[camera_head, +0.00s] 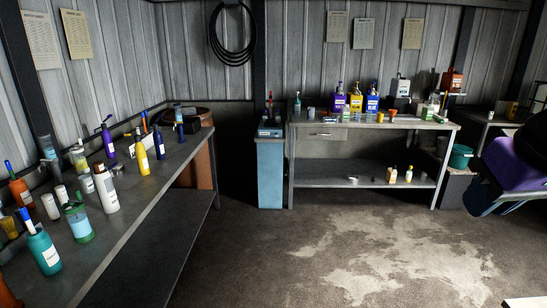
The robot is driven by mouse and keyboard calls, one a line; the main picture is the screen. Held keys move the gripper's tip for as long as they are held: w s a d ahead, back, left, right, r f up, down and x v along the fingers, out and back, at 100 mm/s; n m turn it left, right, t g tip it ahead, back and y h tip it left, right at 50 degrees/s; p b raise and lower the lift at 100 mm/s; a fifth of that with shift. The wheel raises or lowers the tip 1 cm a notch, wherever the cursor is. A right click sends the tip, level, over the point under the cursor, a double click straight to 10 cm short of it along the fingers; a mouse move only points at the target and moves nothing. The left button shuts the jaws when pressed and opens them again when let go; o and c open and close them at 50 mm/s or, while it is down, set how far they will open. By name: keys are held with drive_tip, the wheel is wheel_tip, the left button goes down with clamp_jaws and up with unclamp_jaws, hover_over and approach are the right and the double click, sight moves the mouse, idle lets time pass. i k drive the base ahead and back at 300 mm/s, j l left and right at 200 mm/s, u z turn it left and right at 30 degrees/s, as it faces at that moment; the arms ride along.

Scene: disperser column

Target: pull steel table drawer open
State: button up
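The steel table (400,123) stands against the back wall, with a lower shelf beneath its top. Its drawer (322,134) is a grey front under the left part of the tabletop, and it looks shut. A small dark handle shows at the middle of the drawer front. The drawer is far off and small in the head view. My gripper is not in view.
A long bench (135,190) with several bottles runs along the left. A blue cabinet (270,172) stands just left of the steel table. A purple-and-grey object (510,170) is at the right. The stained floor (350,245) before the table is clear.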

sight(326, 133)
drive_tip(key=i, duration=3.55)
drive_tip(key=i+z, duration=0.1)
drive_tip(key=i, duration=0.55)
drive_tip(key=i+j+z, duration=0.15)
drive_tip(key=i, duration=0.5)
